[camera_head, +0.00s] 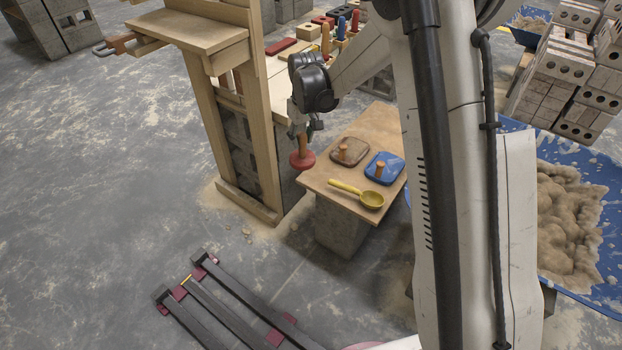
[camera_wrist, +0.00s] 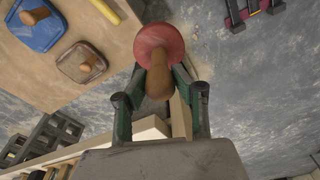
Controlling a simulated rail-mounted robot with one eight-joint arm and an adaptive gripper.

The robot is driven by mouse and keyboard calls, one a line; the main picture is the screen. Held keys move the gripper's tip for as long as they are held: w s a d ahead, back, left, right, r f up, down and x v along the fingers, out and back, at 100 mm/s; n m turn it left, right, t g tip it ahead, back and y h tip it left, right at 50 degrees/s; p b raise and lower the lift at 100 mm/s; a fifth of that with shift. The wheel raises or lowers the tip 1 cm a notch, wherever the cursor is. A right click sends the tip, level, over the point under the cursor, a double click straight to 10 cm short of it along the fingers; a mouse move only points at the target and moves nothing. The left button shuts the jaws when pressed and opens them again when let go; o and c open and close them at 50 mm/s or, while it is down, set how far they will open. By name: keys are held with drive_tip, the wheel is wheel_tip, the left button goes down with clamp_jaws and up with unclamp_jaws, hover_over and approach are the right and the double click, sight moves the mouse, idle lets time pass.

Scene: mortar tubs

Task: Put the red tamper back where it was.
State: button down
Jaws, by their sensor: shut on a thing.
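The red tamper (camera_head: 302,160) has a round red foot and a wooden handle. My gripper (camera_head: 303,132) is shut on its handle and holds it upright, foot down, beside the left edge of the low board table (camera_head: 328,191). In the wrist view the tamper's red foot (camera_wrist: 160,42) is at the top middle, with the gripper's fingers (camera_wrist: 160,98) on either side of the handle. Whether the foot touches anything below is hard to tell; it appears to hang in the air.
On the low table are a brown float (camera_head: 349,152), a blue float (camera_head: 384,168) and a yellow scoop (camera_head: 358,193). A wooden frame (camera_head: 262,120) stands close left of the gripper. Behind it a bench holds several coloured tools (camera_head: 340,28). A blue mortar tub (camera_head: 608,262) is at right.

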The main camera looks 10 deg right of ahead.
drive_tip(key=w+a+f+n, duration=0.2)
drive_tip(key=w+a+f, duration=0.2)
drive_tip(key=w+f, duration=0.1)
drive_tip(key=w+d+f+b, duration=0.4)
drive_tip(key=d+f+b, duration=0.1)
drive_tip(key=d+f, duration=0.5)
drive_tip(key=shift+d+f, duration=0.3)
drive_tip(key=shift+f, duration=0.5)
drive_tip(key=shift+f, duration=0.2)
drive_tip(key=c, duration=1.4)
unclamp_jaws()
